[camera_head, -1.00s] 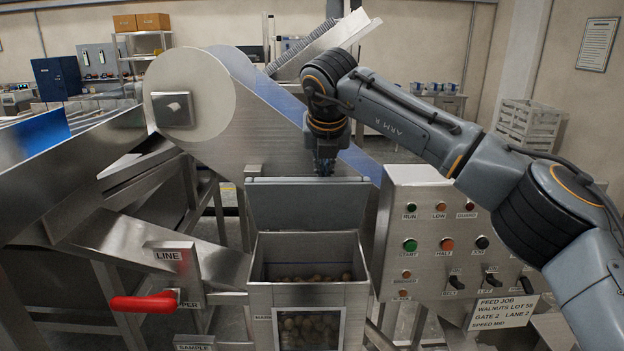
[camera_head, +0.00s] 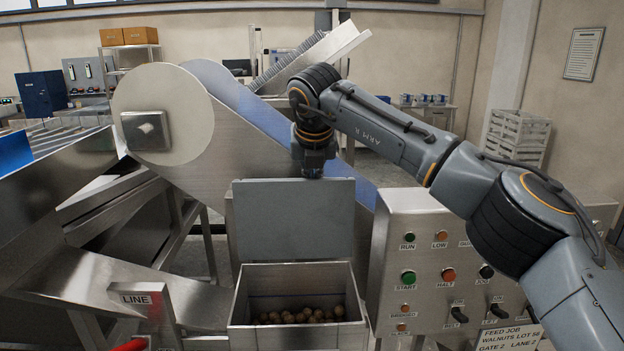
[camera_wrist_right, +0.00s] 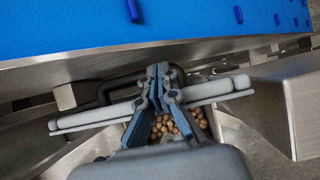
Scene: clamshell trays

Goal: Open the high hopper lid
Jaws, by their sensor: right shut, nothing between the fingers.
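The grey hopper lid (camera_head: 292,222) stands raised, roughly upright, along the back edge of the steel hopper (camera_head: 240,310). Walnuts (camera_head: 300,315) show inside the open hopper. My right arm reaches in from the right, with its wrist just above and behind the lid's top edge; the fingers are hidden there in the head view. In the right wrist view my right gripper (camera_wrist_right: 160,75) is shut and empty, close to the lid (camera_wrist_right: 85,119), which shows nearly edge-on. Whether they touch I cannot tell. My left gripper is out of view.
A control panel (camera_head: 428,255) with buttons and switches stands right of the hopper, under my right arm. A steel conveyor frame with a round end plate (camera_head: 163,105) is behind and left. A red handle (camera_head: 130,345) shows at the bottom edge.

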